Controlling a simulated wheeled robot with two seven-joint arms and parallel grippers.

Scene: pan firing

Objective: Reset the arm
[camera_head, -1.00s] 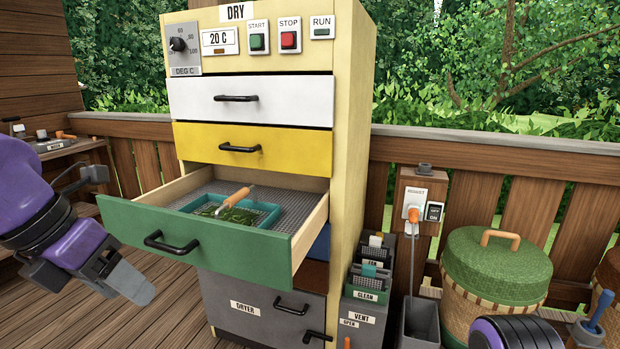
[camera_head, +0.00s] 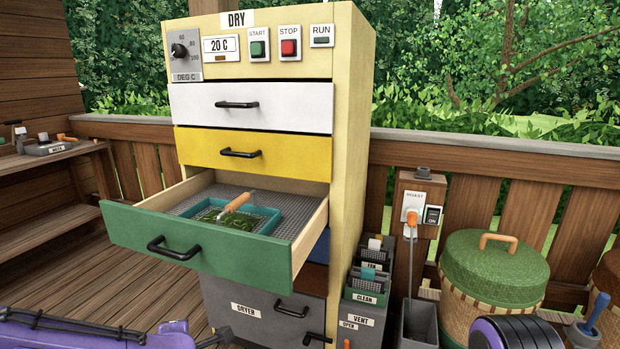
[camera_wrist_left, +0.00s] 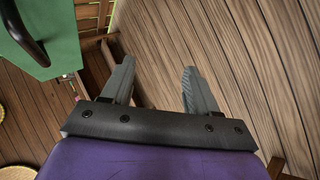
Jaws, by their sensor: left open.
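My left arm (camera_head: 100,331) lies low along the bottom left edge of the head view, and its gripper fingers cannot be made out there. In the left wrist view my left gripper (camera_wrist_left: 158,88) is open and empty, with bare wooden planks beyond its fingers. The green drawer (camera_head: 190,246) of the dryer stands pulled out. A blue-green tray (camera_head: 271,214) with green leaves and a wooden-handled tool (camera_head: 236,201) sits inside it. The green drawer front also shows at the upper left of the wrist view (camera_wrist_left: 62,30), apart from the fingers. My right gripper is not in view.
The dryer cabinet (camera_head: 350,130) has shut white (camera_head: 290,105) and yellow (camera_head: 290,150) drawers. A lidded green basket (camera_head: 492,270) and labelled bins (camera_head: 366,293) stand to its right. A side shelf (camera_head: 45,155) is at the left. The deck left of the drawer is clear.

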